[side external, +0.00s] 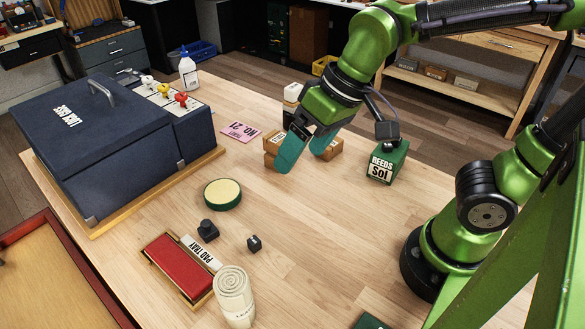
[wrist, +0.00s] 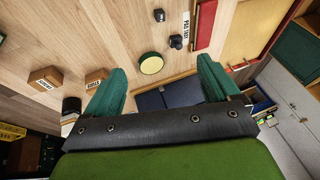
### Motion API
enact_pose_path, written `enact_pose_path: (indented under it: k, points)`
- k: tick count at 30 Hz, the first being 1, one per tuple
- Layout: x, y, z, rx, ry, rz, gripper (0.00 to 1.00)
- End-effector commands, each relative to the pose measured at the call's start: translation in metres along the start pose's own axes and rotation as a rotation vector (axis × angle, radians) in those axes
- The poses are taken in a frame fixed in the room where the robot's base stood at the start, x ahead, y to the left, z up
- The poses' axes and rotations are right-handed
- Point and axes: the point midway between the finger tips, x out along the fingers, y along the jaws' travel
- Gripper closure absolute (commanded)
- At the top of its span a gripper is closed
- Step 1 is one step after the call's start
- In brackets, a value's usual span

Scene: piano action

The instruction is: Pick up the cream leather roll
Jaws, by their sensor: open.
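The cream leather roll (side external: 233,292) stands upright at the front of the wooden table in the side view, its spiral end facing up. It is beside the front end of the red pad tray. I do not see the roll in the wrist view. My gripper (side external: 308,158) is open, with teal fingers, above the back of the table near small cardboard boxes. It is well behind and to the right of the roll, with nothing seen between the fingers. The wrist view also shows both fingers (wrist: 162,66) spread apart.
The red pad tray (side external: 178,268), small black blocks (side external: 207,230) and a round green-rimmed pad (side external: 222,193) lie left of centre. A big dark blue case (side external: 95,145) fills the back left. Cardboard boxes (side external: 272,160) and a green reeds box (side external: 388,163) stand behind. The table's middle right is clear.

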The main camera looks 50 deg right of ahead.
Motion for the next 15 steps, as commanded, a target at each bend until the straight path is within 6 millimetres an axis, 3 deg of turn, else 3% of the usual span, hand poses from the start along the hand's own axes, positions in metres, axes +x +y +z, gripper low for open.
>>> enact_pose_path:
  k: [1,3,9,12,15]
  points:
    - [0.011,-0.025,-0.001,-0.068,-0.068,0.006,0.11]
    - [0.024,-0.057,0.001,-0.145,-0.148,0.025,0.11]
    - [0.057,-0.139,0.019,-0.305,-0.322,0.112,0.11]
    - [0.065,-0.167,0.026,-0.331,-0.364,0.161,0.11]
    - [0.062,-0.177,0.021,-0.301,-0.369,0.196,0.11]
